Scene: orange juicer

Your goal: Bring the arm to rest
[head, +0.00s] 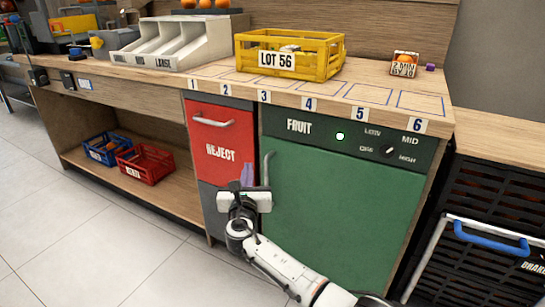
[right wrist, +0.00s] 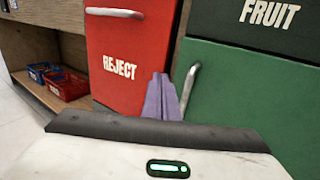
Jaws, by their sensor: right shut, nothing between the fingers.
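My right gripper (head: 247,175) is in front of the counter, near the seam between the red REJECT drawer (head: 222,145) and the green FRUIT door (head: 330,205). Its purple fingers are shut with nothing between them. In the right wrist view the closed fingers (right wrist: 161,98) point toward the cabinet fronts, beside the green door's metal handle (right wrist: 189,88). In the head view they show just left of that handle (head: 267,165); I cannot tell whether they touch it. The door and the drawer look closed. My left gripper is not in view.
A yellow LOT 56 crate (head: 325,68) stands on the counter, with a white sorter (head: 172,43) to its left. A blue basket (head: 88,151) and a red basket (head: 140,178) sit on the low shelf. The left floor is clear.

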